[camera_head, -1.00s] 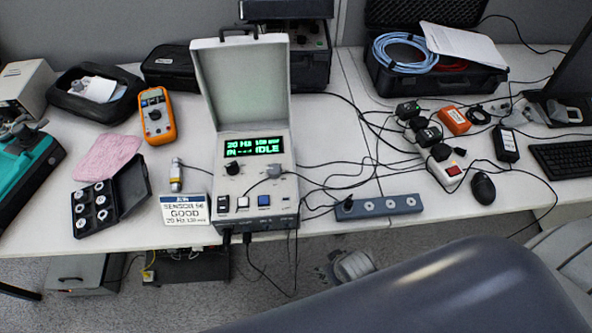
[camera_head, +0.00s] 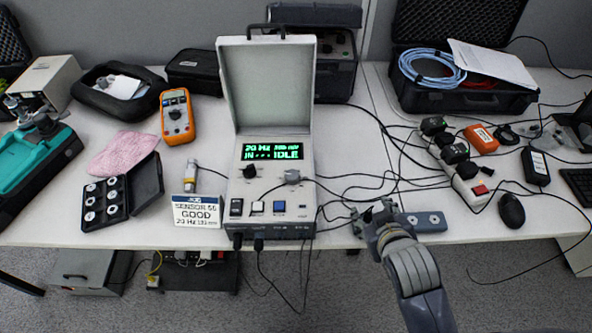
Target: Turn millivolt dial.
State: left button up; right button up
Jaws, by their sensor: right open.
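The calibrator unit (camera_head: 308,218) stands at the front of the table with its pale lid upright. My left gripper is out of view.
A sensor card (camera_head: 197,211) and a case of round parts (camera_head: 91,202) lie left of the unit. An orange multimeter (camera_head: 177,117) lies behind them.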

jog(key=w+a+r+n+t+y, duration=0.25)
jog(key=w+a+r, duration=0.2)
jog(key=r, duration=0.35)
jog(key=w+a+r+n+t+y, duration=0.2)
jog(key=w+a+r+n+t, duration=0.25)
jog(key=r, duration=0.35)
jog(key=w+a+r+n+t+y, duration=0.25)
jog(key=w+a+r, duration=0.2)
jog(key=r, duration=0.35)
jog(key=s+a+r+n+g+y, duration=0.45)
jog(key=a+r+n+y, duration=0.45)
jog(key=a+n+y, duration=0.35)
jog(key=s+a+n+g+y, duration=0.3)
jog(key=s+a+n+g, duration=0.55)
jog(key=n+g, duration=0.6)
jog(key=n+h, duration=1.2)
jog(key=h, duration=1)
send_over(292, 174)
notch_tip(292, 174, down, 19)
jog(key=shift+g, duration=0.25)
notch_tip(292, 174, down, 10)
jog(key=shift+p, duration=0.8)
